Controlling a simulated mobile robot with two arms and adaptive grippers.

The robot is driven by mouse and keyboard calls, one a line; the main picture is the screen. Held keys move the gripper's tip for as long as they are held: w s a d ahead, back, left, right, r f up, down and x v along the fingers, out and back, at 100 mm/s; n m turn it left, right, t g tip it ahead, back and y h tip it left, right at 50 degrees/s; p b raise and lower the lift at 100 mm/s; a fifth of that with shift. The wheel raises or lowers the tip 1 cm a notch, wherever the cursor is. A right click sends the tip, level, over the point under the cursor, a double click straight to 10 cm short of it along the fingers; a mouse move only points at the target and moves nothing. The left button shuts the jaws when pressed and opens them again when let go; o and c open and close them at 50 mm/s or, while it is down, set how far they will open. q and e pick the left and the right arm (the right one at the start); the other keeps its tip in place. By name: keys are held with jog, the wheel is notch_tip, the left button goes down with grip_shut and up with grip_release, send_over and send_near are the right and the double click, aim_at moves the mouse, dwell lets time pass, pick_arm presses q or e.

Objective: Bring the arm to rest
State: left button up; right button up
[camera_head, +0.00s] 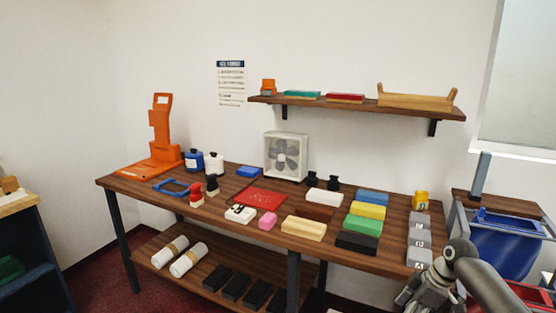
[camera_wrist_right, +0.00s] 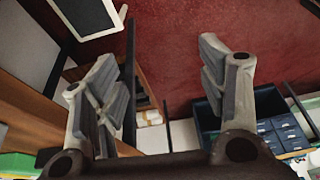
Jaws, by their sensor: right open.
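My right arm (camera_head: 482,282) comes in at the lower right of the head view. Its gripper (camera_head: 424,288) is in front of the right end of the wooden counter (camera_head: 325,238), close to the grey numbered blocks (camera_head: 419,239). I cannot tell from this view whether it touches anything. In the right wrist view the right gripper (camera_wrist_right: 160,65) has its two fingers spread wide apart, with nothing between them, and dark red floor shows beyond. My left gripper is not in view.
Coloured blocks (camera_head: 369,212), a fan (camera_head: 286,157), a red mat (camera_head: 262,198) and an orange stand (camera_head: 160,135) crowd the counter. A blue bin (camera_head: 505,235) stands at the right. A wall shelf (camera_head: 350,106) hangs above. The wrist view shows a dark blue crate (camera_wrist_right: 208,122).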

jog(key=s+f+m+h, duration=0.15)
jog(key=s+f, duration=0.45)
jog(key=f, duration=0.6)
jog(key=s+a+f+m+h, duration=0.1)
jog(key=s+f+m, duration=0.3)
jog(key=f, duration=0.7)
jog(key=s+f+m+h, duration=0.1)
jog(key=s+f+m, duration=0.1)
jog(key=s+f, duration=0.75)
jog(key=s+a+f+m, duration=0.1)
jog(key=s+f, duration=0.4)
jog(key=s, duration=0.6)
jog(key=s+a+f, duration=0.4)
jog(key=s+f, duration=0.2)
jog(key=s, duration=0.5)
jog(key=s+a+f+m, duration=0.1)
jog(key=s+a+f, duration=0.2)
jog(key=s, duration=0.9)
notch_tip(320, 180, down, 3)
jog(key=shift+a+r+m, duration=0.15)
jog(key=shift+a+m, duration=0.1)
jog(key=shift+m, duration=0.1)
